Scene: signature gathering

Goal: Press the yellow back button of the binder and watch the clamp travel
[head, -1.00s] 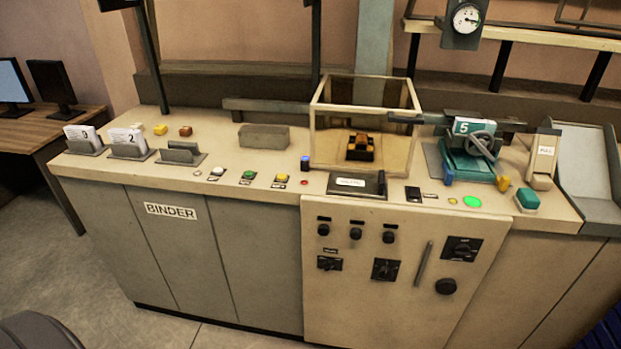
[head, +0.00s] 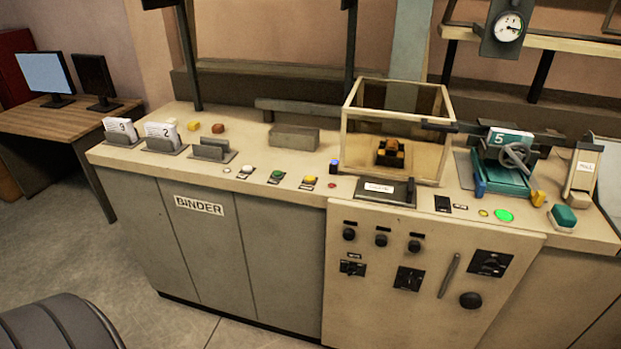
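The yellow button (head: 310,180) is on the front part of the binder's beige top (head: 215,182), right of a green button (head: 277,175) and a white button (head: 246,171). The cabinet front carries a BINDER sign (head: 199,205). A clear case (head: 365,118) with a wooden frame holds an orange and black block (head: 391,152). At right, a teal vice-like device (head: 500,178) with a handwheel holds a block marked 5 (head: 510,139). I cannot tell which part is the clamp. Neither gripper is in view, and nothing touches the yellow button.
Card holders marked 9 (head: 121,130) and 2 (head: 162,136) stand at the left. A grey block (head: 294,137) lies behind the buttons. A green light (head: 504,215) glows at right, near a teal button (head: 563,216). A desk with monitors (head: 45,73) is far left.

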